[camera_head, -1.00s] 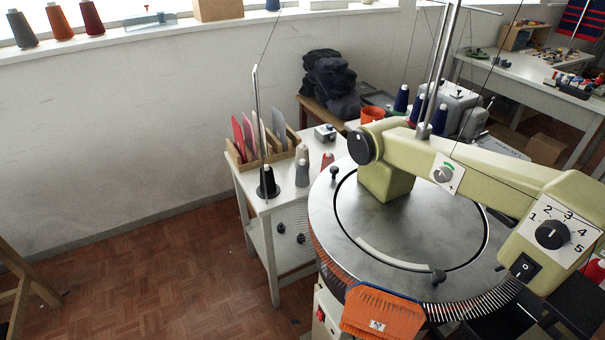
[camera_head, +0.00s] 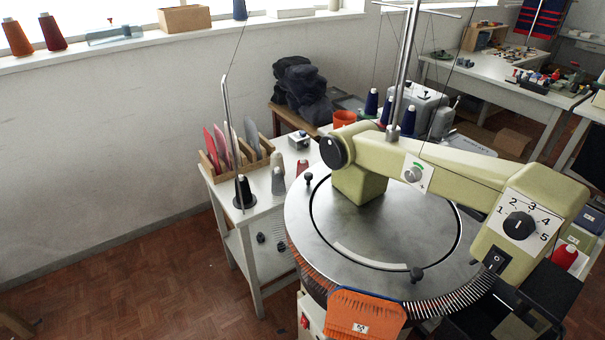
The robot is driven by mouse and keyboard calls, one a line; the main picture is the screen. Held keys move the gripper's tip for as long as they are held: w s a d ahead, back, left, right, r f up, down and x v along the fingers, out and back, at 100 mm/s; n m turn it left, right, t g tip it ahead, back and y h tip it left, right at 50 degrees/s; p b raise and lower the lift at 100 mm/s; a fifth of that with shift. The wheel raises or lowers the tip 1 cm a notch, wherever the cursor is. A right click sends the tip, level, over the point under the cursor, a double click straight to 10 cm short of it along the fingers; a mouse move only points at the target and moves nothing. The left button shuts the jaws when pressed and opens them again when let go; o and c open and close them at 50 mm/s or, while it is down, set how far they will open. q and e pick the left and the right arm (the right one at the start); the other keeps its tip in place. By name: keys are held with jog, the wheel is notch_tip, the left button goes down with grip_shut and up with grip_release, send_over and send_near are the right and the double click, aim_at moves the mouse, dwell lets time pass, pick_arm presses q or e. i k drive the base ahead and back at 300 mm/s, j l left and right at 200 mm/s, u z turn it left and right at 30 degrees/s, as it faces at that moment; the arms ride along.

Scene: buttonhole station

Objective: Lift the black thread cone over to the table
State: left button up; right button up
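The black thread cone (camera_head: 243,193) stands upright near the front left corner of a small white side table (camera_head: 226,217). A thin metal rod rises at the cone, and a thread runs up from the rod's top. Grey cones (camera_head: 278,181) stand to its right on the same table. Neither of my grippers shows in the head view. Which table the task means by "the table" I cannot tell; a white worktable (camera_head: 500,84) also stands at the back right.
A round linking machine (camera_head: 380,228) with a cream arm and orange knitting on its rim stands right of the side table. A wooden rack (camera_head: 236,168) with coloured cards sits behind the cone. The parquet floor (camera_head: 130,290) at left is clear.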

aim_at(247, 194)
jog(key=i+j+z, duration=0.1)
jog(key=z, duration=0.3)
jog(key=i+j+z, duration=0.1)
jog(key=z, duration=0.35)
jog(key=j+z, duration=0.25)
jog(key=z, duration=0.15)
jog(key=j+z, duration=0.25)
jog(key=j, duration=0.3)
jog(key=j+z, duration=0.3)
jog(key=j, duration=0.2)
jog(key=j+z, duration=0.15)
jog(key=j, duration=0.95)
